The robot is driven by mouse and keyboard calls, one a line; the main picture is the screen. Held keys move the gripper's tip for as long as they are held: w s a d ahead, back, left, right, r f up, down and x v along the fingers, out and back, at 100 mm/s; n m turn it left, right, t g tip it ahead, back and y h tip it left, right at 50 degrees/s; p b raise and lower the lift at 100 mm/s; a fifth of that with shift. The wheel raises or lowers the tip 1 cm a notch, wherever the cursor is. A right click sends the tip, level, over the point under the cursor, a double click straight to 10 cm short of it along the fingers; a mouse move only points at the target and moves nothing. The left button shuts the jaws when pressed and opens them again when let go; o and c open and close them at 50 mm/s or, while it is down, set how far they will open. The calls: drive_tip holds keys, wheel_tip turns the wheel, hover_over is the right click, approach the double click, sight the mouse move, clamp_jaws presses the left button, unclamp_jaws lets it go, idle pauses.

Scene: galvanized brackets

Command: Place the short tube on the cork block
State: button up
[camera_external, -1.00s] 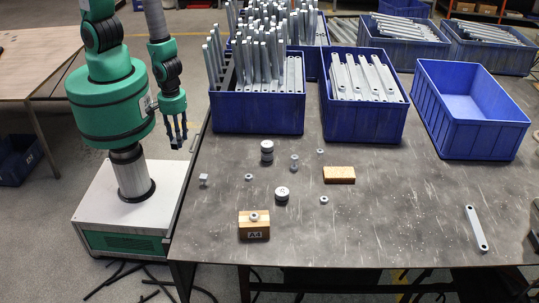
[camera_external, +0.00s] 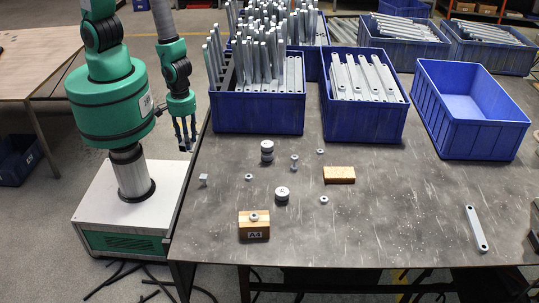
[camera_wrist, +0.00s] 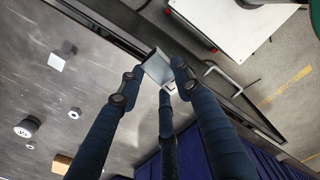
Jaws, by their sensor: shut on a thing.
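My gripper (camera_wrist: 158,82) is shut on a light grey, square-sided piece (camera_wrist: 158,66), seemingly the short tube, held between the dark fingertips. In the outside view my gripper (camera_external: 186,142) hangs beside the table's left edge, left of the blue bins; the held piece is too small to make out there. The cork block (camera_external: 339,175), flat and orange-brown, lies on the table right of centre with nothing on top. It also shows at the lower left of the wrist view (camera_wrist: 61,164), well apart from my gripper.
A wooden block marked A4 (camera_external: 254,233) bears a small ring. A small grey cube (camera_external: 204,180), a stacked round piece (camera_external: 267,151), a marked puck (camera_external: 282,194) and several nuts stand around. Blue bins (camera_external: 258,113) line the back. A flat bar (camera_external: 476,229) lies right.

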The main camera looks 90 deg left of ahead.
drive_tip(key=w+d+r+m+p, duration=0.1)
drive_tip(key=w+d+r+m, duration=0.2)
drive_tip(key=w, duration=1)
drive_tip(key=w+d+m+p, duration=0.15)
drive_tip(key=w+d, duration=0.35)
drive_tip(key=w, duration=0.9)
wheel_tip(320, 180, up, 5)
drive_tip(key=m+p, duration=0.1)
drive_tip(key=m, duration=0.6)
hover_over(332, 173)
drive_tip(key=shift+n, duration=0.25)
drive_tip(key=shift+f, duration=0.15)
drive_tip(key=shift+f+b, duration=0.35)
drive_tip(key=shift+f, duration=2.7)
drive_tip(key=shift+f, duration=1.9)
drive_tip(key=shift+f+b, duration=0.1)
drive_tip(key=shift+b, duration=0.2)
